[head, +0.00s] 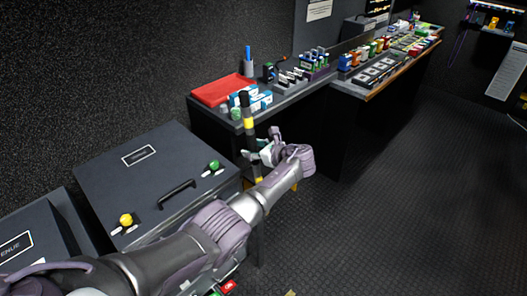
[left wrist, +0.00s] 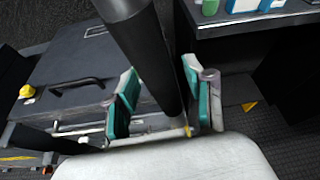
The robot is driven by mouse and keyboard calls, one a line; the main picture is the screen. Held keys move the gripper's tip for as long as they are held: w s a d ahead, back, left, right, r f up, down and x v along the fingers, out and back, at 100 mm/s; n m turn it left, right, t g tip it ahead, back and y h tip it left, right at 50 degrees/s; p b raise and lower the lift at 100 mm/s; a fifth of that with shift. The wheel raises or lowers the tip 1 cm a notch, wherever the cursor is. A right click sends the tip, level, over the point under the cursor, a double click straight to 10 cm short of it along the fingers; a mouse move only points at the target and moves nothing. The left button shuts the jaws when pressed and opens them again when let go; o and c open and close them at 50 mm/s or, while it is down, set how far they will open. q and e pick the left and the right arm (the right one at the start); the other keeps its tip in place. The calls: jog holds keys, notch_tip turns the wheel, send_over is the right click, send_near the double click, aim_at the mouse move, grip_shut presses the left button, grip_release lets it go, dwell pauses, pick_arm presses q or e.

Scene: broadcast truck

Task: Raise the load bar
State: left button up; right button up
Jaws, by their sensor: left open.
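The load bar (head: 247,112) is a dark upright bar with yellow bands, beside the front corner of the dark bench in the head view. In the left wrist view the load bar (left wrist: 146,48) runs down between the two fingers. My left gripper (head: 262,153) is at the bar's lower part, and it also shows in the left wrist view (left wrist: 162,103). Its green-padded fingers are open on either side of the bar, with a gap visible at the left finger. The bar's lower end is partly hidden by my gripper. My right gripper is not in view.
A dark case (head: 105,185) with a black handle and green and yellow knobs stands at the left. Open dark floor (head: 400,200) lies to the right.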

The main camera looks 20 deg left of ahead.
pick_arm(q)
jog(key=v, duration=1.1)
jog(key=shift+d, duration=0.1)
jog(key=s+f+n+g+h, duration=0.15)
jog(key=s+f, duration=0.45)
jog(key=f, duration=0.7)
jog(key=s+f+n+h+b, duration=0.1)
jog(key=s+f+h, duration=0.35)
jog(key=f, duration=0.75)
jog(key=s+f+n+g+h, duration=0.1)
jog(key=s+f+n, duration=0.1)
jog(key=s+f, duration=0.8)
jog(key=s+a+f+n+h, duration=0.1)
jog(key=s+f+n, duration=0.3)
jog(key=s+f, duration=0.3)
jog(key=s+a+f+n+g+h+b, duration=0.1)
jog(key=s+f+n, duration=0.4)
jog(key=s, duration=1.3)
jog(key=s+a+f+n+g+h, duration=0.1)
jog(key=s+f+n+h, duration=0.2)
jog(key=s+f, duration=0.6)
jog(key=s+n, duration=0.2)
jog(key=s, duration=0.1)
jog(key=shift+s, duration=0.3)
jog(key=shift+a+f+n+g, duration=0.1)
jog(key=shift+n+g, duration=0.15)
